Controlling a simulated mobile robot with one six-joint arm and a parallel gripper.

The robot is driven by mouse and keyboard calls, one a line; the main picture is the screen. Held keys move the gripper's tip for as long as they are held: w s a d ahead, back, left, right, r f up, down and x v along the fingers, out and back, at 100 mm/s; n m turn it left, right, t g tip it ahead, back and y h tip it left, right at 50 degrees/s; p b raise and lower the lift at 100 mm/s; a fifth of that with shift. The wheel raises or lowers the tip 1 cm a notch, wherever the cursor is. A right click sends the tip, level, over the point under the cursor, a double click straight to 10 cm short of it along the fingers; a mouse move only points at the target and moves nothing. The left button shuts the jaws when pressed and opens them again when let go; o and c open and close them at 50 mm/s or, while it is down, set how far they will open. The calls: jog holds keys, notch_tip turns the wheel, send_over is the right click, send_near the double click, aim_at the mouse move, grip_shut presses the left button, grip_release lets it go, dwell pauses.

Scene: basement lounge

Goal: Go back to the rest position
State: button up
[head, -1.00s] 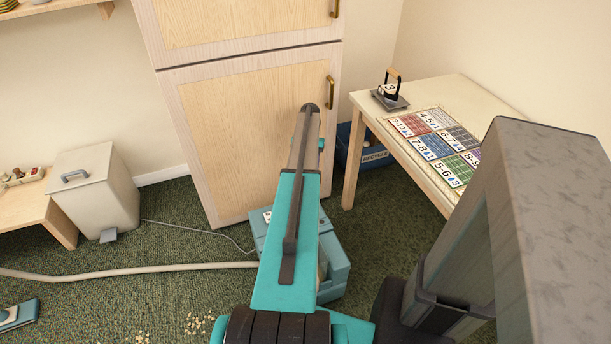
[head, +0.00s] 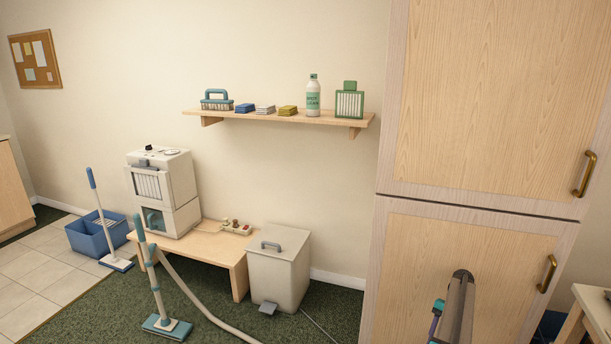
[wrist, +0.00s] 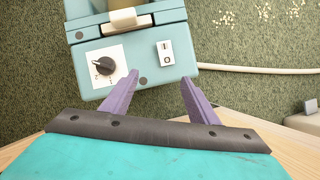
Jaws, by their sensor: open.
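My gripper (wrist: 153,95) shows in the wrist view with its two purple fingers spread apart and nothing between them. Beyond the fingers is a teal machine (wrist: 148,75) on the green carpet, with a black knob (wrist: 105,66) on a white plate and a white switch marked I and O (wrist: 165,53). I cannot tell the exact gap between the fingers and the machine. In the head view my arm rises at the lower right in front of the cabinet, with a bit of purple finger beside it.
A tall wooden cabinet (head: 466,270) stands close at the right. A low bench (head: 215,248) holds a white appliance (head: 165,190). A white bin (head: 280,265), a teal floor tool (head: 165,325) with its hose, and a blue bucket (head: 95,238) stand on the floor. A wall shelf (head: 230,116) holds cleaning supplies.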

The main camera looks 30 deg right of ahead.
jog(key=w+a+f+n+g, duration=0.1)
jog(key=w+a+f+n, duration=0.2)
jog(key=a, duration=0.7)
jog(key=w+a+f+g+p, duration=0.1)
jog(key=w+a+f, duration=0.1)
jog(key=w+a, duration=0.55)
jog(key=w+a+f+n+g, duration=0.1)
jog(key=w+a+f+n, duration=0.15)
jog(key=a, duration=0.85)
jog(key=a+f+n+g+p, duration=0.1)
jog(key=a+f, duration=0.2)
jog(key=a, duration=1)
jog(key=s+a+f+n+h, duration=0.1)
jog(key=s+a, duration=0.2)
jog(key=a, duration=0.3)
jog(key=s+a+n+g+h+p, duration=0.1)
jog(key=s+a+n, duration=0.15)
jog(key=a, duration=0.35)
jog(key=s+a+f+n+h, duration=0.1)
jog(key=s+a, duration=0.3)
jog(key=a, duration=0.2)
jog(key=s+a+r+n, duration=0.1)
jog(key=s+a, duration=0.3)
jog(key=s, duration=0.2)
jog(key=s+a+r+n+t+h, duration=0.1)
jog(key=s+a+n, duration=0.1)
jog(key=s, duration=0.4)
jog(key=shift+s+a+r+h+p, duration=0.3)
jog(key=shift+a+r+p, duration=0.1)
jog(key=shift+a, duration=0.45)
